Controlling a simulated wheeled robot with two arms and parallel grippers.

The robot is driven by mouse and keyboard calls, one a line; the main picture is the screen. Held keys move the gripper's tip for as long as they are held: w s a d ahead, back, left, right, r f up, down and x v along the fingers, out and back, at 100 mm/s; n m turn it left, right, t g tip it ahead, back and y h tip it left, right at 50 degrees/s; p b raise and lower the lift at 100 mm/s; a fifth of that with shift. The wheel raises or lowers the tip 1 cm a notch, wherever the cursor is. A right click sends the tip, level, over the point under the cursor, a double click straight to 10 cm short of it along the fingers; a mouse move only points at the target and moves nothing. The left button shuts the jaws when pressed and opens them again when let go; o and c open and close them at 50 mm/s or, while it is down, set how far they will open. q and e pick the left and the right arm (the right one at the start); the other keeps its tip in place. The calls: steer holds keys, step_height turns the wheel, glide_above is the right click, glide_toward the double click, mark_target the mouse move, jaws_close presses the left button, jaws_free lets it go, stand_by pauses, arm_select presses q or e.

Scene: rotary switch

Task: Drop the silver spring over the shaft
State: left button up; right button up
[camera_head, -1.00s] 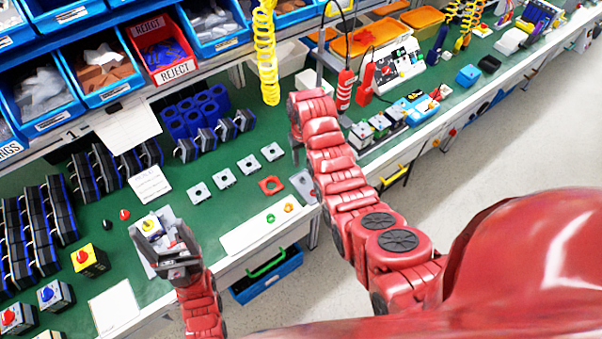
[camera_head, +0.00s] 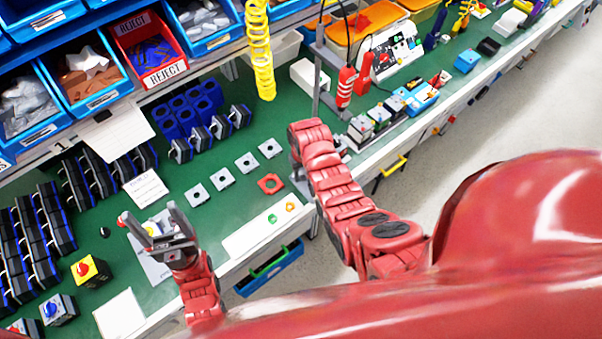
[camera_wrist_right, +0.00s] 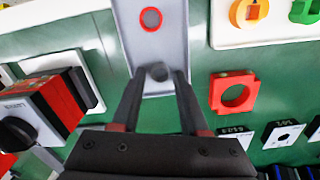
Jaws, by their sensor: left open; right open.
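My right gripper (camera_wrist_right: 158,76) is open in the right wrist view, its two fingers pointing at a grey plate (camera_wrist_right: 178,45). A small grey round part (camera_wrist_right: 157,71) shows between the fingertips, at the plate's near end. I cannot tell whether it is the silver spring or the shaft, or whether the fingers touch it. A red ring (camera_wrist_right: 151,19) lies further up the plate. In the head view my right gripper is mostly hidden behind its arm.
A red square frame (camera_head: 271,184) and several grey square plates (camera_head: 222,178) lie on the green bench. A white board (camera_wrist_right: 262,22) holds orange and green rings. A red-and-black switch body (camera_wrist_right: 42,108) is left of my right gripper. A yellow coiled hose (camera_head: 259,50) hangs above the bench.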

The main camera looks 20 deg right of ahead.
steer(key=shift+s+r, duration=0.2)
steer(key=shift+s, duration=0.1)
steer(key=c, duration=0.4)
steer(key=shift+w+f, duration=0.1)
steer(key=shift+f, duration=0.05)
jaws_close()
